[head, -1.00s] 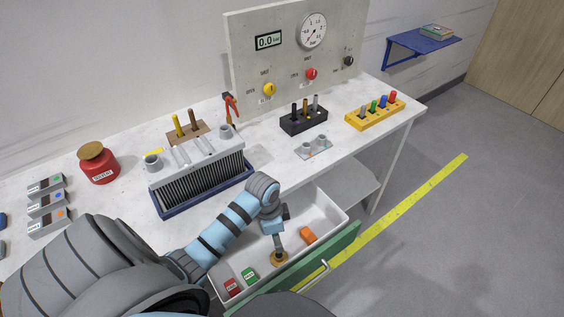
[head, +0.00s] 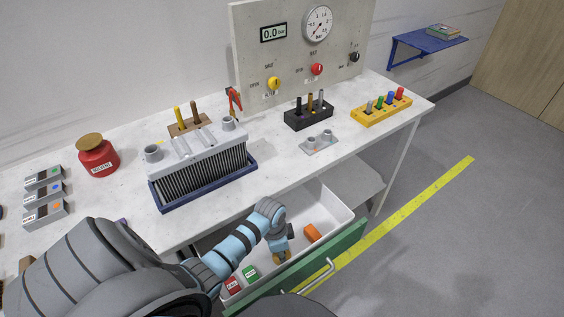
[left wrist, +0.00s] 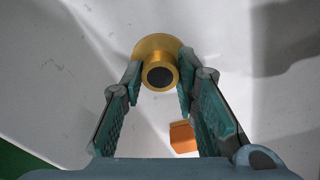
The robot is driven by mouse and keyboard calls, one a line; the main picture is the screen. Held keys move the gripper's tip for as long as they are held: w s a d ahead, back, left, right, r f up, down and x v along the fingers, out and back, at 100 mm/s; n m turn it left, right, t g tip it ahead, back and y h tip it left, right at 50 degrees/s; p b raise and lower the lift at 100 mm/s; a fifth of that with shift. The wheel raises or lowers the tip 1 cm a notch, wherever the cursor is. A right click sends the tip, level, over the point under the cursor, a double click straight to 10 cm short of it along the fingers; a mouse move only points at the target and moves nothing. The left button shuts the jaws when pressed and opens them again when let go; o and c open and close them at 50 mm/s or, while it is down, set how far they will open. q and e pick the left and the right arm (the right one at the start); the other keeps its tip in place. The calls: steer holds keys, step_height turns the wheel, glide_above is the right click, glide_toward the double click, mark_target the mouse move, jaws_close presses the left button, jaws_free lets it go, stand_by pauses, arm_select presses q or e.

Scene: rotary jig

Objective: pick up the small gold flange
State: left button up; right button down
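The small gold flange (head: 279,258) lies in the white drawer and is partly covered by my left gripper in the head view. In the left wrist view the flange (left wrist: 156,65) shows as a gold disc with a raised round hub and a dark bore. My left gripper (left wrist: 160,82) is open, its two teal-padded fingers on either side of the hub. Narrow gaps seem to remain between the pads and the hub; firm contact cannot be made out. My right gripper is not in view.
The open drawer (head: 337,204) has a green front (head: 345,246). It also holds an orange block (head: 312,232), a green box (head: 250,272) and a red box (head: 232,285). The worktop above carries a finned block in a blue tray (head: 207,190) close to my arm.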

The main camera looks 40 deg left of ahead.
arm_select(q)
jaws_close()
steer(key=shift+r, duration=0.1)
